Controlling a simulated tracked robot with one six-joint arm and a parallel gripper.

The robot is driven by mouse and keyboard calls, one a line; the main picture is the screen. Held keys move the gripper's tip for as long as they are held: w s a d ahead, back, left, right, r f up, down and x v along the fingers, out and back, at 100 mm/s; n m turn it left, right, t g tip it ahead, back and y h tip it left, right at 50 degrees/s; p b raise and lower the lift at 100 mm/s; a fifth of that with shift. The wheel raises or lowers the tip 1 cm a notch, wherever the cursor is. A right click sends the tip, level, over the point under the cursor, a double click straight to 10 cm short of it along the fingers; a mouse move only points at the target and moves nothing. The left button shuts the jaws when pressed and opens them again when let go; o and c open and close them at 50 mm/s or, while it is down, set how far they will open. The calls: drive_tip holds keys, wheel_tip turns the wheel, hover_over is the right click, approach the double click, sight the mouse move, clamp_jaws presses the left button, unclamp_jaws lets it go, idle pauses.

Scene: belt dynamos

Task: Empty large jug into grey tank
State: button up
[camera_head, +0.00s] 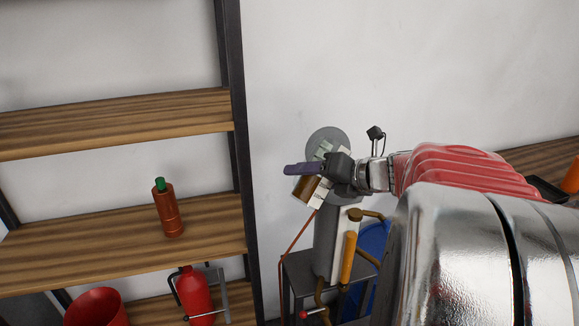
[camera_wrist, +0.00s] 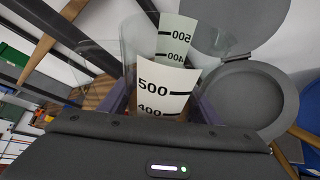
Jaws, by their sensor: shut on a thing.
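My gripper (camera_head: 312,170) is shut on the large jug (camera_head: 308,188), a clear vessel with white scale strips and brown contents. The jug is tilted in the head view, partly hidden by my gripper. In the wrist view the jug (camera_wrist: 180,82) stands between the purple fingers, with 500 and 400 marks showing. The grey tank (camera_head: 326,245) is a tall cylinder just below the jug, with a round grey lid (camera_head: 326,138) raised behind. In the wrist view the tank's round top (camera_wrist: 250,98) lies right of the jug. I cannot tell whether anything is pouring.
A wooden shelf (camera_head: 100,245) on the left carries a brown bottle with a green cap (camera_head: 169,210). A red extinguisher (camera_head: 195,293) and red bucket (camera_head: 96,308) stand lower. A yellow handle (camera_head: 348,257) and blue drum (camera_head: 374,240) are close to the tank.

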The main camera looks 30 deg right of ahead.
drive_tip(key=shift+a+f+m, duration=0.25)
drive_tip(key=shift+m, duration=0.15)
idle(1.3)
drive_tip(key=shift+a+f+m+y, duration=0.1)
drive_tip(key=shift+a+m+y, duration=0.1)
drive_tip(key=shift+m+y, duration=0.3)
idle(1.5)
drive_tip(key=shift+a+y, duration=0.1)
drive_tip(key=shift+y, duration=0.3)
idle(0.5)
drive_tip(key=shift+m, duration=0.4)
idle(0.5)
drive_tip(key=shift+a+m+y, duration=0.1)
drive_tip(key=shift+m+y, duration=0.2)
drive_tip(key=shift+y, duration=0.1)
idle(0.5)
